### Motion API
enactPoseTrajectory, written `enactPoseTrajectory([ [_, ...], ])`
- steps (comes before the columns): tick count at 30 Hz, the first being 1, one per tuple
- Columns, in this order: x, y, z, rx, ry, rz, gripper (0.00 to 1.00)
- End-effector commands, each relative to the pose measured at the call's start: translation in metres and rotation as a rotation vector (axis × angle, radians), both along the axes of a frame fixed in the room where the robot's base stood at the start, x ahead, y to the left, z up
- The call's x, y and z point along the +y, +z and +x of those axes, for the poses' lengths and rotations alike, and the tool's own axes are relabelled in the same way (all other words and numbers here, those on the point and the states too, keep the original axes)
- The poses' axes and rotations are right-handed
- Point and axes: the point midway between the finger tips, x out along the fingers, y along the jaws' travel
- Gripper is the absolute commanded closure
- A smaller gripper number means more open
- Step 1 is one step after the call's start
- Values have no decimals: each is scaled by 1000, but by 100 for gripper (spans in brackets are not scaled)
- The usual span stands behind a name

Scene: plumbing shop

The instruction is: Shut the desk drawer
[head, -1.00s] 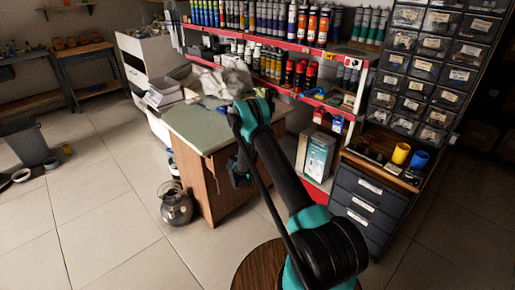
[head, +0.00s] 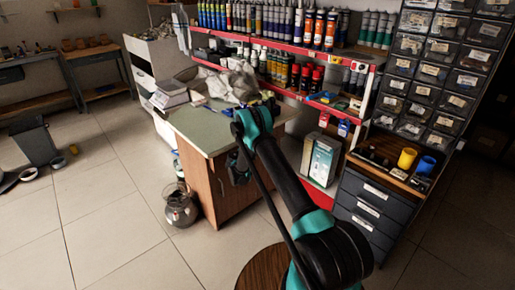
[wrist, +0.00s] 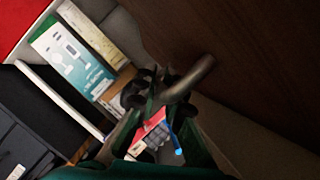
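The desk (head: 191,119) has a green top and brown wooden sides and stands left of centre in the head view. I cannot make out its drawer or how far it is open there. My gripper (head: 240,170) is at the desk's right side, partly hidden by my arm. In the wrist view, a dark brown panel (wrist: 255,70) fills the upper right, with a metal bar (wrist: 191,78) like a handle in front of it. My gripper (wrist: 150,92) is close beside this bar. I cannot tell whether it touches it or how far the fingers are apart.
A dark drawer cabinet (head: 366,209) stands at the right, beside a red shelf rack (head: 290,45) of cans and bottles. A teal-and-white box (head: 320,160) is behind my arm. A glass jar (head: 181,208) stands on the floor by the desk.

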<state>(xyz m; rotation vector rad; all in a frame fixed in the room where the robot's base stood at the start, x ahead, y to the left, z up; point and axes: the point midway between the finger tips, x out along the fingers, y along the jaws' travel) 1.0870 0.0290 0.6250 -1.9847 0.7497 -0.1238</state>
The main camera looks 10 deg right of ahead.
Motion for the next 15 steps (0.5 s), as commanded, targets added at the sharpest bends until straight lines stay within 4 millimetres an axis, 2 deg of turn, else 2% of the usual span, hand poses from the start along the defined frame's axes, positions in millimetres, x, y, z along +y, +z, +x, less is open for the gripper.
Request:
enactPoseTrajectory([
  [11, 1, 0, -1, 0, 0, 0, 83],
  [15, 8, 3, -11, 0, 2, -1, 83],
])
